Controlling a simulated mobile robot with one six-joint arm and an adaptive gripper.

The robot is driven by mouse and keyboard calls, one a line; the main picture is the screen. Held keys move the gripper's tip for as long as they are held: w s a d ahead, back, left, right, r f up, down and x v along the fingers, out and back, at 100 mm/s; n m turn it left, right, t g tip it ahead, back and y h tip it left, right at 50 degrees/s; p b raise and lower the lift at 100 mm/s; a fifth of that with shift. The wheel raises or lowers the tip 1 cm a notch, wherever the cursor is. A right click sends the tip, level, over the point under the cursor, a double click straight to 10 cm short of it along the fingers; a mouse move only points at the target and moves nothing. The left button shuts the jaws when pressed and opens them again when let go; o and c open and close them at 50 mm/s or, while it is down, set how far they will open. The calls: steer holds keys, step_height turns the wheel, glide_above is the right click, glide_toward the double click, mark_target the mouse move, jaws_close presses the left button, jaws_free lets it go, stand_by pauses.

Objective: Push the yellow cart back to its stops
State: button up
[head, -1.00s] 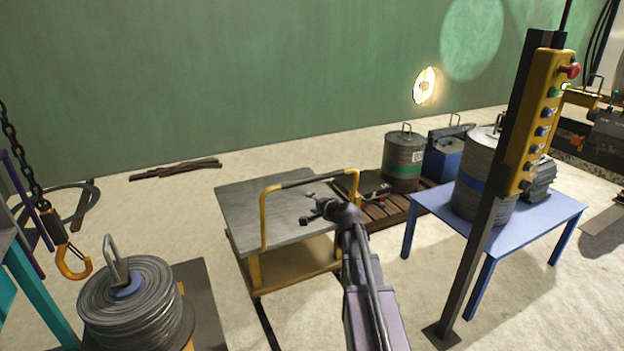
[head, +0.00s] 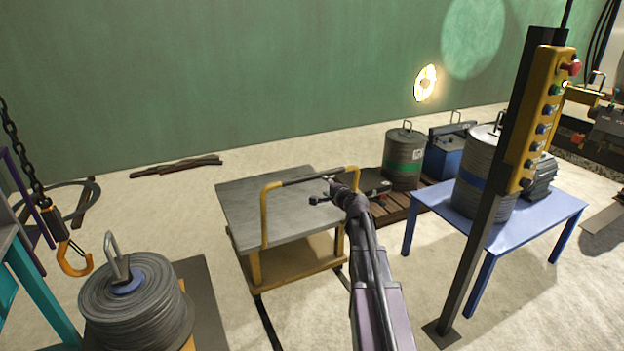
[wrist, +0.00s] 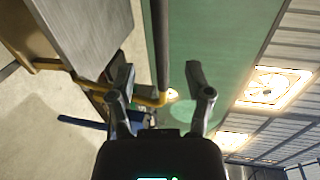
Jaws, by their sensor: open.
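The yellow cart (head: 295,272) has a grey top and stands in the middle of the head view. Its upright handle has yellow posts (head: 265,215) and a dark crossbar on the near side. My gripper (head: 321,190) is open at the right part of this handle. In the wrist view, the dark crossbar (wrist: 162,45) and its yellow bend appear between the open fingers of my gripper (wrist: 162,88). I cannot tell whether the fingers touch the bar. I cannot make out the stops.
Dark floor rails (head: 267,322) run under the cart. A cable drum (head: 138,305) and an orange hook (head: 75,258) are at left. A blue table (head: 540,208) with a grey drum and a yellow button panel (head: 538,115) on a post stand at right. A pallet (head: 392,208) lies behind the handle.

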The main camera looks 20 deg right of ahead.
mark_target(312, 178)
steer(key=w, duration=0.4)
steer(key=w+f+b, duration=0.1)
steer(key=w, duration=0.3)
steer(key=w+f+b, duration=0.1)
steer(key=w, duration=0.3)
steer(key=shift+a+f, duration=0.2)
